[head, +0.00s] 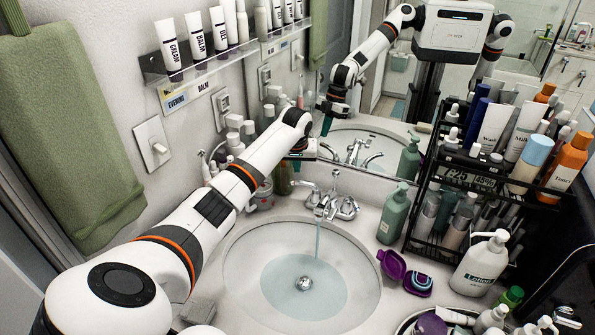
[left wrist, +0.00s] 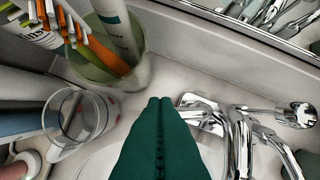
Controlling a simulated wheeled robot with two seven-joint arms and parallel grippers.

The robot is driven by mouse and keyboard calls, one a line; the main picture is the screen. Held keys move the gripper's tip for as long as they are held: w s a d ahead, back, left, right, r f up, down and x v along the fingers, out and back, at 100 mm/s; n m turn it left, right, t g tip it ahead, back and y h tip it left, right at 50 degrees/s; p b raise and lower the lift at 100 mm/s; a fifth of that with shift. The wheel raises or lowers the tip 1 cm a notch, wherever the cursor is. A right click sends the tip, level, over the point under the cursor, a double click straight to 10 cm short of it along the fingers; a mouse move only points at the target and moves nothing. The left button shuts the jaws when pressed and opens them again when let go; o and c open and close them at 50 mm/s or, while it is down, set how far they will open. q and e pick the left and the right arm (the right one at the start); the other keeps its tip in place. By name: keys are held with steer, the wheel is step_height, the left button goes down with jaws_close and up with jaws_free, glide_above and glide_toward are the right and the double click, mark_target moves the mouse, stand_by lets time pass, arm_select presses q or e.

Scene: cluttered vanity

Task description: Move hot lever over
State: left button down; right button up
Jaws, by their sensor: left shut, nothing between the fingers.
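The chrome faucet (head: 331,203) stands at the back of the sink, and water runs from its spout into the basin (head: 372,262). Its left lever, the hot lever (head: 306,186), points left; in the left wrist view the lever (left wrist: 200,113) lies just right of the fingertips. My left gripper (left wrist: 160,102) has its green fingers pressed together with nothing between them. It is beside the lever; I cannot tell whether they touch. In the head view my left arm reaches in from the left and mostly hides the fingers. My right gripper is not in view.
Left of my fingers are a clear glass (left wrist: 80,118) and a green cup (left wrist: 138,72) holding toothbrushes and a tube. A green pump bottle (head: 394,214) and a black rack (head: 420,215) of bottles stand right of the faucet. The mirror (head: 375,130) is close behind.

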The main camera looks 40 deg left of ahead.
arm_select(q)
steer(key=shift+x, duration=2.2)
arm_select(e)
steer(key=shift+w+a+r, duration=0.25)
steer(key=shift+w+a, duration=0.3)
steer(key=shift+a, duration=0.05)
arm_select(q)
steer(key=shift+d, duration=0.1)
steer(key=shift+s+d+n, duration=0.1)
steer(key=shift+n, duration=0.4)
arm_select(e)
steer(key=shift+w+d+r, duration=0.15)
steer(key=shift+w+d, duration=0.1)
